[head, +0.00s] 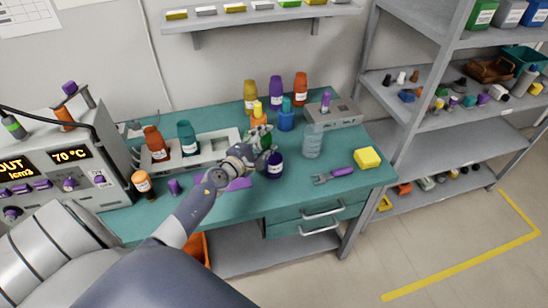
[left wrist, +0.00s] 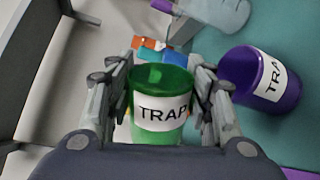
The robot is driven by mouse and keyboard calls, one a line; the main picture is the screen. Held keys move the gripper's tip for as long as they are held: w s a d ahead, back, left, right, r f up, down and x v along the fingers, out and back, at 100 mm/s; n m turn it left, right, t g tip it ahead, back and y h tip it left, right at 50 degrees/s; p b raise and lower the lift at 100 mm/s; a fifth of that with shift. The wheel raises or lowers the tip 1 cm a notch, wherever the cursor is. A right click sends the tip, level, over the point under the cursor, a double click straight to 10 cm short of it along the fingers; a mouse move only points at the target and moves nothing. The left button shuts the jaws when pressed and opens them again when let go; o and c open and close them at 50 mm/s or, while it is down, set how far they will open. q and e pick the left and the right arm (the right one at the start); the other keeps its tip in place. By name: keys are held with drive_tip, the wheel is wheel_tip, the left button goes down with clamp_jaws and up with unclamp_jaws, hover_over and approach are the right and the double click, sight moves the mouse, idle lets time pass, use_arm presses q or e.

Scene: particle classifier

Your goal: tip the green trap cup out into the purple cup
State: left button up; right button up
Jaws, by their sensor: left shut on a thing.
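My left gripper (head: 260,160) is shut on the green trap cup (left wrist: 160,110), with a finger on each side of its white TRAP label. In the head view the green cup (head: 266,142) is partly hidden by the gripper. The purple cup (head: 276,166) stands on the teal bench just right of the gripper. In the left wrist view the purple cup (left wrist: 240,70) is beside the green cup, apart from it, with part of its label showing. The green cup's exact tilt and contents are unclear. My right gripper is not in view.
A clear beaker (head: 312,140) stands right of the purple cup. A purple-handled tool (head: 338,174) and a yellow block (head: 367,158) lie farther right. Several bottles stand behind, and a grey rack (head: 210,146) holds bottles at left.

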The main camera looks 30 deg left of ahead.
use_arm(q)
drive_tip(key=shift+w+d+r+m+p, duration=0.1)
drive_tip(key=shift+d+r+m+p, duration=0.1)
drive_tip(key=shift+d+m+p, duration=0.6)
idle(0.6)
drive_tip(key=shift+d+r+m+y+p, duration=0.15)
drive_tip(key=shift+m+y+p, duration=0.25)
drive_tip(key=shift+m+p, duration=0.85)
idle(0.8)
drive_tip(key=shift+d+m+y+p, duration=0.3)
drive_tip(key=shift+m+p, duration=0.55)
drive_tip(key=shift+p, duration=0.4)
idle(0.5)
drive_tip(key=shift+d+m+y+p, duration=0.2)
drive_tip(key=shift+d+m+p, duration=0.05)
drive_tip(key=shift+m+p, duration=0.5)
drive_tip(key=shift+d+m+y+p, duration=0.2)
drive_tip(key=shift+d+m+p, duration=0.05)
drive_tip(key=shift+m+p, duration=0.45)
idle(1.3)
